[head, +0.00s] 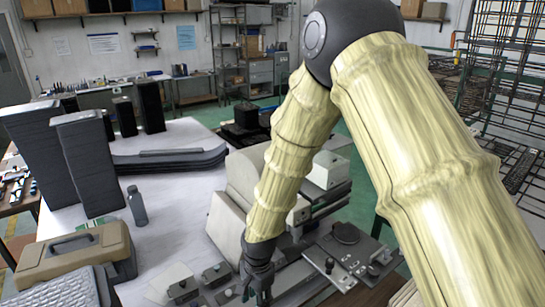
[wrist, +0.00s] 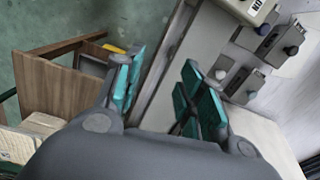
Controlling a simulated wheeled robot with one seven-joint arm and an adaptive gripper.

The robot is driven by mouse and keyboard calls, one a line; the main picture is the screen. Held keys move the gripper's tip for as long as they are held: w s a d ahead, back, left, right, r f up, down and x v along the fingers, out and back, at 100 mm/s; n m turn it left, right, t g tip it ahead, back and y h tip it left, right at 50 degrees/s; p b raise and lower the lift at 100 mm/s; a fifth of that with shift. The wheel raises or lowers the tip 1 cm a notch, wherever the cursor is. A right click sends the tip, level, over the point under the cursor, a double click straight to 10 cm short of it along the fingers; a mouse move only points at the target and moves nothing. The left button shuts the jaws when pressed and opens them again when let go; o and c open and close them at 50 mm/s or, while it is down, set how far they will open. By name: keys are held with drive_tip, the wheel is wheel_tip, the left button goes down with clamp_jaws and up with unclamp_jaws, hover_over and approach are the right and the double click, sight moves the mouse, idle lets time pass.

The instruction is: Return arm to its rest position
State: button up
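My arm, in a pale yellow ribbed cover (head: 300,130), reaches down from the upper right of the head view. My gripper (head: 257,285) hangs low at the front of the white table, beside several small grey fixtures. In the wrist view my gripper (wrist: 163,88) shows its two teal-padded fingers spread apart with nothing held between them. The gripper is open and empty. In the head view the fingertips are small and partly dark against the fixtures.
A beige machine (head: 245,175) stands just behind my gripper. A tan toolbox (head: 75,255), a grey bottle (head: 137,207) and tall dark panels (head: 88,160) stand at left. The wrist view shows a brown wooden cabinet (wrist: 60,85) and green floor (wrist: 65,22).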

drive_tip(key=s+d+f+n+b, duration=0.25)
drive_tip(key=s+d+f, duration=0.35)
drive_tip(key=f, duration=0.4)
drive_tip(key=s+d+f+n+b, duration=0.1)
drive_tip(key=s+d+f+b, duration=0.2)
drive_tip(key=s+d+f, duration=0.5)
drive_tip(key=s+d+f+n+b, duration=0.5)
drive_tip(key=s+d+f, duration=0.8)
drive_tip(key=s, duration=0.3)
drive_tip(key=shift+s+d+f+h, duration=0.15)
drive_tip(key=shift+s+f+h, duration=0.2)
drive_tip(key=shift+s+h, duration=0.05)
